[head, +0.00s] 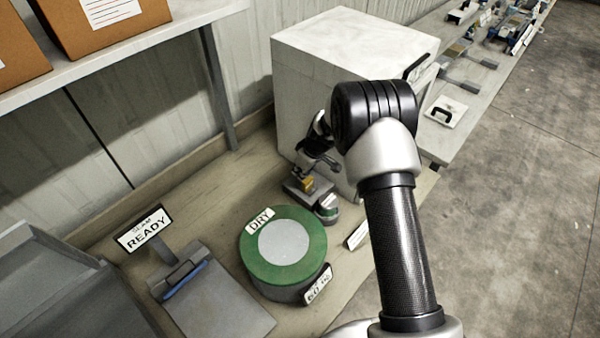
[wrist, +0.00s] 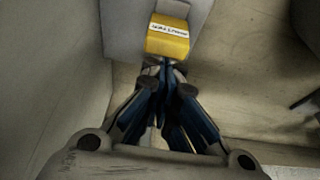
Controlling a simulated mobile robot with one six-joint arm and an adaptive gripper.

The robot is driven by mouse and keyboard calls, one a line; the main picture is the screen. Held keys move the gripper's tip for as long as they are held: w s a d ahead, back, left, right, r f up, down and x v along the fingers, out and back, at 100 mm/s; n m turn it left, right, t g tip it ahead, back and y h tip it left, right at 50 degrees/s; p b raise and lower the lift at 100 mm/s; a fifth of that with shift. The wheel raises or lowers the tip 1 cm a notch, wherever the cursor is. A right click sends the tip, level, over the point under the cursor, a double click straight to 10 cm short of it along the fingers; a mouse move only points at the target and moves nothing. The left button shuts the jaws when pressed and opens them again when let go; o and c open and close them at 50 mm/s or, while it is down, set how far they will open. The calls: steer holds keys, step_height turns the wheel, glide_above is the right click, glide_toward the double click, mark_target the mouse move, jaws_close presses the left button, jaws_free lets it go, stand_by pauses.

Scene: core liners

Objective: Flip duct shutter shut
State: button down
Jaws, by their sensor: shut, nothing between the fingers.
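My gripper (head: 309,174) is shut and empty, low beside the white cabinet. In the wrist view its closed fingertips (wrist: 165,72) are just short of a yellow block (wrist: 167,42) with a white label. I cannot tell whether they touch it. The yellow block (head: 308,184) sits on a small grey fixture (head: 295,190) on the bench. The label is too small to read. No part is clearly marked as the duct shutter, so I cannot tell which piece it is.
A green-rimmed drum (head: 314,246) marked "DRY" stands in front of the fixture. The white cabinet (head: 300,105) rises behind my arm. A shelf with cardboard boxes (head: 110,25) overhangs the back left. A grey bin (head: 50,290) is at lower left. Open floor lies right.

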mark_target(310, 191)
steer(key=shift+s+d+f, duration=0.15)
steer(key=shift+s+f, duration=0.05)
steer(key=shift+s, duration=0.05)
steer(key=v, duration=1.2)
steer(key=shift+r, duration=0.15)
steer(key=shift+w, duration=0.15)
